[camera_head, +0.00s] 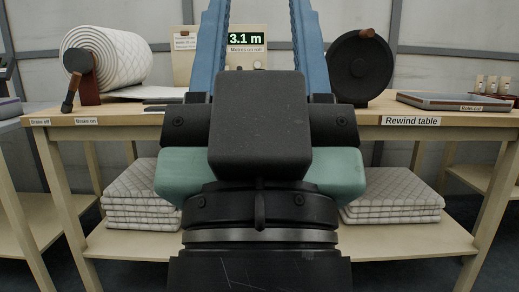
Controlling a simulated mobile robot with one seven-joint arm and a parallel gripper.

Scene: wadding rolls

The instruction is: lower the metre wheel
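My gripper (258,12) points away from me over the table, its two blue fingers wide apart. The background shows between them, with nothing held; their tips run out of the top of the picture. No metre wheel can be made out clearly; my wrist and gripper cover the middle of the table. A display (246,38) reading 3.1 m, labelled "Metres on roll", shows between the fingers on a beige board. A large white quilted roll (122,55) lies at the left. A black disc (360,70) with a knob stands at the right.
The wooden table (350,118) carries labels "Brake off", "Brake on" and "Rewind table". A dark lever (70,92) stands by the roll. Folded quilted stacks (130,205) lie on the shelf below. A flat grey item (450,101) lies at the right.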

